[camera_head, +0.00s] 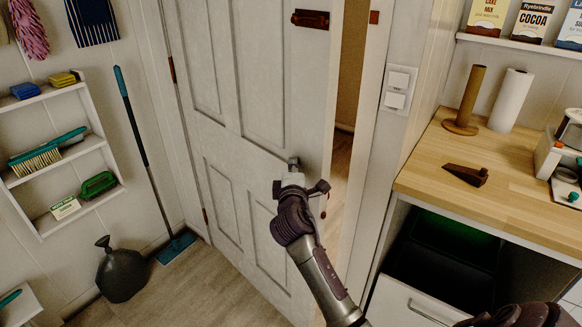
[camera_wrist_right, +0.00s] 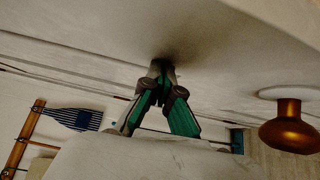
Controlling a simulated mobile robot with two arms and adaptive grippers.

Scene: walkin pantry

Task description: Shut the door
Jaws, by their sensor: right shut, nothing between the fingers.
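The white panelled door (camera_head: 227,75) is ajar, hinged at its left. An open gap shows between its right edge and the frame (camera_head: 362,150). My right gripper (camera_head: 293,162) is at the face of the door near its right edge. In the right wrist view, the shut, empty fingers (camera_wrist_right: 163,72) point at the white door surface (camera_wrist_right: 215,40). Their tips are at or very near it; I cannot tell if they touch. A copper-brown knob (camera_wrist_right: 290,128) stands out from the door to the right of the fingers. My left gripper is out of view.
A brown bolt (camera_head: 310,18) is on the upper door. A wooden counter (camera_head: 510,185) with a brown wedge (camera_head: 466,174) stands right of the frame. Floor is clear before the door.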

